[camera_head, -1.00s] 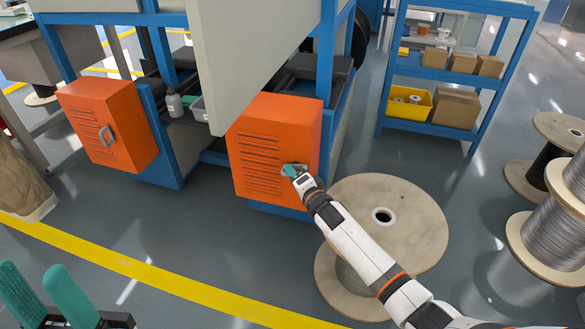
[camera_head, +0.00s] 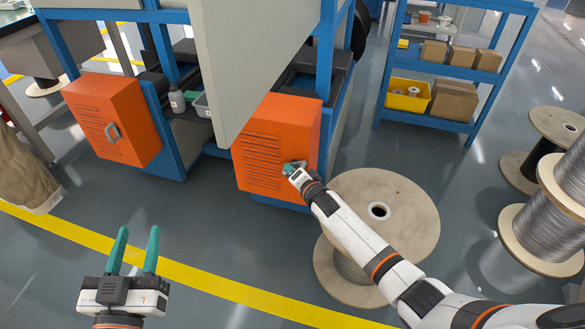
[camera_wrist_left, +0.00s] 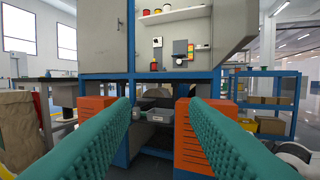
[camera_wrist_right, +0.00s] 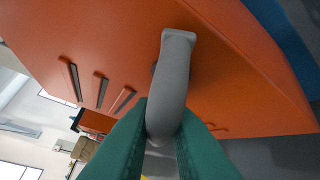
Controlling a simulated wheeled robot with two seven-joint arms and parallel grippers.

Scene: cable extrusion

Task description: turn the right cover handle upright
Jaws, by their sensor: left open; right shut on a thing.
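The right orange cover (camera_head: 276,148) has slotted vents and a grey handle (camera_wrist_right: 172,85) on its front, near its right edge. My right gripper (camera_head: 290,169) is at this handle, with its teal fingers shut on it; in the right wrist view the fingers sit on both sides of the handle's lower part. The handle looks tilted in the head view, and the fingers hide much of it there. The left orange cover (camera_head: 115,125) has its own grey handle (camera_head: 112,132). My left gripper (camera_head: 133,250) is open and empty, in front of the machine above the floor.
A large wooden cable spool (camera_head: 405,215) stands right of the right cover, close beneath my right arm. A blue shelf (camera_head: 425,115) with boxes stands behind, and more spools (camera_head: 545,215) are at the right.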

